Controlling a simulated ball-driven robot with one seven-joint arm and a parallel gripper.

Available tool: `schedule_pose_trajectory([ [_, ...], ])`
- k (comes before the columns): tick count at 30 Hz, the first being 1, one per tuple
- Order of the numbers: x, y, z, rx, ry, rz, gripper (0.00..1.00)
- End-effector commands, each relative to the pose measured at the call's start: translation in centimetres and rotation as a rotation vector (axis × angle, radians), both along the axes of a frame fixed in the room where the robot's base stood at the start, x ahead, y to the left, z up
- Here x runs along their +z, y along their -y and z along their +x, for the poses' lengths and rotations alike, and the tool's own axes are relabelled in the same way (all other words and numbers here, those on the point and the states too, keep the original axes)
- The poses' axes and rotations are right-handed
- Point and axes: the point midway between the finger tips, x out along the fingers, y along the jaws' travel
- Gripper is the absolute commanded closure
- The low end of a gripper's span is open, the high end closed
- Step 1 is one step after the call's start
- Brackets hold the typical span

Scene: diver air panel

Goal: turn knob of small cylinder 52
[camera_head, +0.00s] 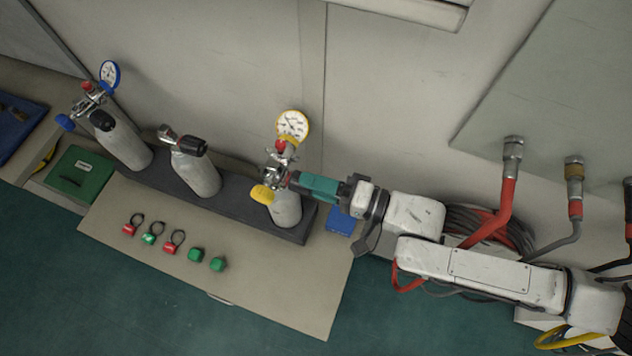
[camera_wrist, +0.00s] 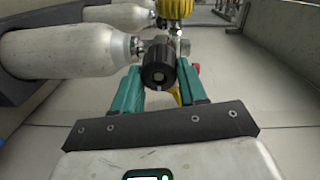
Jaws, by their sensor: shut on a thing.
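Three small pale cylinders stand in a row in the head view: a left one (camera_head: 128,148), a middle one (camera_head: 198,174) and a right one (camera_head: 286,208). No number is readable on them. My gripper (camera_head: 296,180) reaches the right cylinder's valve from the right. In the wrist view the teal fingers of my gripper (camera_wrist: 159,76) are shut on a round black knob (camera_wrist: 158,64), one finger on each side. The head view mostly hides this knob behind the fingers. A gauge (camera_head: 292,125) with a yellow rim and a yellow knob (camera_head: 262,194) sit on the same valve.
The cylinders stand in a dark rack (camera_head: 235,199) against the wall. Red and green tags (camera_head: 171,243) and green blocks (camera_head: 218,264) lie on the bench (camera_head: 262,290). Hoses (camera_head: 504,205) hang at the right near my arm. A green case (camera_head: 80,175) lies at the left.

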Motion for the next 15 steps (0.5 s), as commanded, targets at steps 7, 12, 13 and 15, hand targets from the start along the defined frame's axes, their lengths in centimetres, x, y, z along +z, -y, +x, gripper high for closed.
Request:
schedule_pose_trajectory([
  [7,-0.29,0.03,-0.05,0.000,-0.004,-0.005,0.44],
  [12,-0.14,0.01,-0.04,0.000,-0.001,-0.003,0.32],
  [13,-0.14,0.00,-0.03,0.000,-0.001,-0.003,0.32],
  [15,-0.09,0.00,-0.03,0.000,-0.001,-0.002,0.32],
])
